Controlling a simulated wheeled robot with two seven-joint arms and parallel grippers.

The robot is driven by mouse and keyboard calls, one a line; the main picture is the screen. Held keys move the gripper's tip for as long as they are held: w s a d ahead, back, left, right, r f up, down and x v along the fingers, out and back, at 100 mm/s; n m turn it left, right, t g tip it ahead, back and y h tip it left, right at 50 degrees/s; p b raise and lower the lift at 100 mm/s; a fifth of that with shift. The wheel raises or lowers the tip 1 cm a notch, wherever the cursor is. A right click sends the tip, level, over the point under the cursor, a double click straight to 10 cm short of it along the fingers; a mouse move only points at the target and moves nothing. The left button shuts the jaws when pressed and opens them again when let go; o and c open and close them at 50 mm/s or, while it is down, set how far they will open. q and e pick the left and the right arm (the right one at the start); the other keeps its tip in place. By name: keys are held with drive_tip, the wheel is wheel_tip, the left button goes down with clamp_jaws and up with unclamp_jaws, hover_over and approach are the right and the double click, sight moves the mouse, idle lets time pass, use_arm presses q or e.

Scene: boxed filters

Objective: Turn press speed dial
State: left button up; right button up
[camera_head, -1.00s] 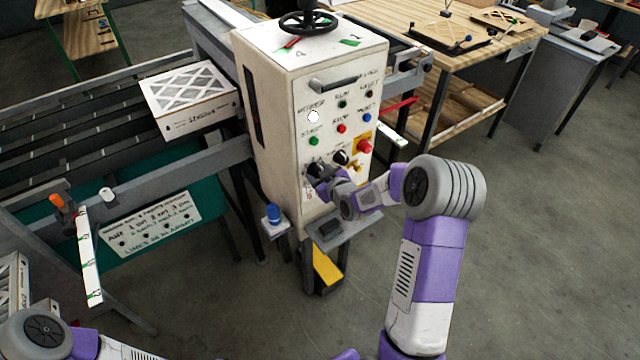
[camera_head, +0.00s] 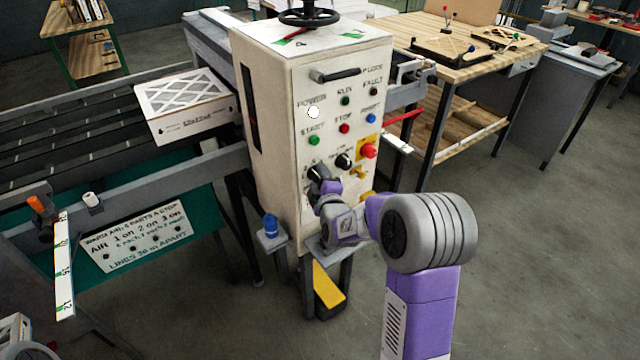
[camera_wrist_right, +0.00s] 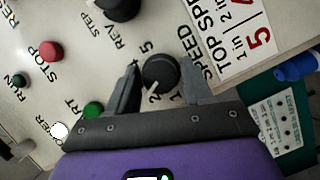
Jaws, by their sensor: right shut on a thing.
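The press speed dial is a round black knob (camera_wrist_right: 160,73) with a pale pointer mark, on the cream control cabinet (camera_head: 272,130). In the right wrist view it sits between the fingers of my right gripper (camera_wrist_right: 161,86), with "SPEED" and printed numbers around it. The pointer lies toward the lower left of the knob, near the "2". My right gripper also shows in the head view (camera_head: 320,182), at the panel's lower left, shut on the knob and hiding most of it.
Near the dial are a second black knob (camera_head: 343,161), a red stop button (camera_head: 344,128), a green start button (camera_head: 313,140) and a red button on yellow (camera_head: 368,151). A boxed filter (camera_head: 190,106) rests left of the cabinet. A blue-topped item (camera_head: 271,226) stands below left.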

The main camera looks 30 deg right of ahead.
drive_tip(key=shift+f+n+t+h+b, duration=0.1)
drive_tip(key=shift+n+t+h+b, duration=0.5)
drive_tip(key=shift+n, duration=1)
drive_tip(key=shift+b, duration=0.3)
drive_tip(key=o, duration=0.8)
drive_tip(key=shift+p+v, duration=0.5)
drive_tip(key=shift+v, duration=3.35)
drive_tip(key=shift+d, duration=0.15)
